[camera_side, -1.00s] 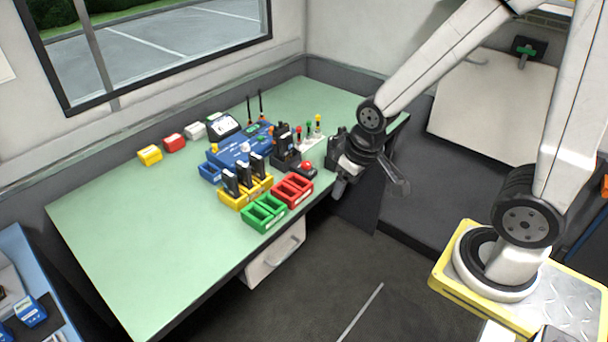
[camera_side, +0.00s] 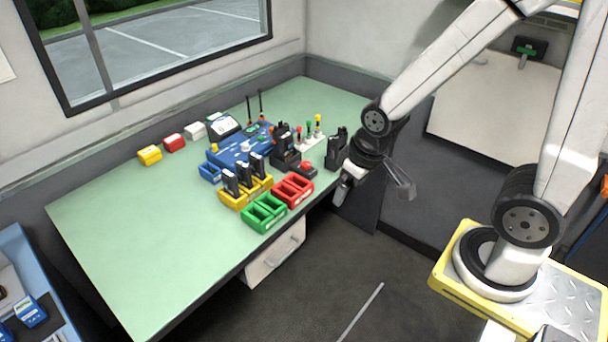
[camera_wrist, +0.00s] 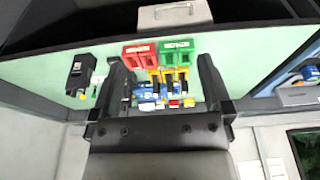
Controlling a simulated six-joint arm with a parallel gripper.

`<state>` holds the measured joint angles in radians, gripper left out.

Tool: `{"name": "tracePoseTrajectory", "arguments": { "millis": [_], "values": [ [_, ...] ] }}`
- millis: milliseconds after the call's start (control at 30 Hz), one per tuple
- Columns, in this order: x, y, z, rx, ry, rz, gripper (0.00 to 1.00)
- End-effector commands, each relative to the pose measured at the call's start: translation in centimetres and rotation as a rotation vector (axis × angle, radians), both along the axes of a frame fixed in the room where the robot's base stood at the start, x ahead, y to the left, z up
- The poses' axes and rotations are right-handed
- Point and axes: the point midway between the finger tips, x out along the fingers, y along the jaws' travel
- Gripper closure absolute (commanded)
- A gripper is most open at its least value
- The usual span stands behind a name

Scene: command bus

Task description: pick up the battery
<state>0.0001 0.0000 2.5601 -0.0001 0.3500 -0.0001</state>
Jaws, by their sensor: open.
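Several dark upright batteries (camera_side: 244,174) stand in the yellow holder (camera_side: 233,202) on the green bench; they look like the task's batteries, though their labels are too small to read. My gripper (camera_side: 344,190) is beyond the bench's front right edge, to the right of the holder and apart from it. In the wrist view my gripper (camera_wrist: 161,66) is open and empty, its two dark fingers spread wide.
A green bin (camera_side: 264,213) and red bin (camera_side: 293,191) stand at the front edge. A black device (camera_side: 337,148) is close to my gripper. A blue case (camera_side: 238,148) and small yellow, red and white boxes (camera_side: 174,143) stand behind. The bench's left part is clear.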

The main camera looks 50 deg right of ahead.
Motion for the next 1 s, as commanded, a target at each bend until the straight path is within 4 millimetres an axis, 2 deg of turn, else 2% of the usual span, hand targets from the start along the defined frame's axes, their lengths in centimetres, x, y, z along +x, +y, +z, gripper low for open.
{"name": "tracePoseTrajectory", "arguments": {
  "millis": [167, 367, 667, 1000],
  "values": [
    [0.5, -0.1, 0.1, 0.0, -0.002, -0.001, 0.0],
    [3.3, -0.8, 0.2, 0.002, -0.01, -0.005, 0.0],
    [11.4, -3.7, 0.1, 0.006, -0.041, -0.011, 0.0],
    [20.4, -8.7, -1.5, 0.007, -0.085, -0.012, 0.0]
  ]
}}
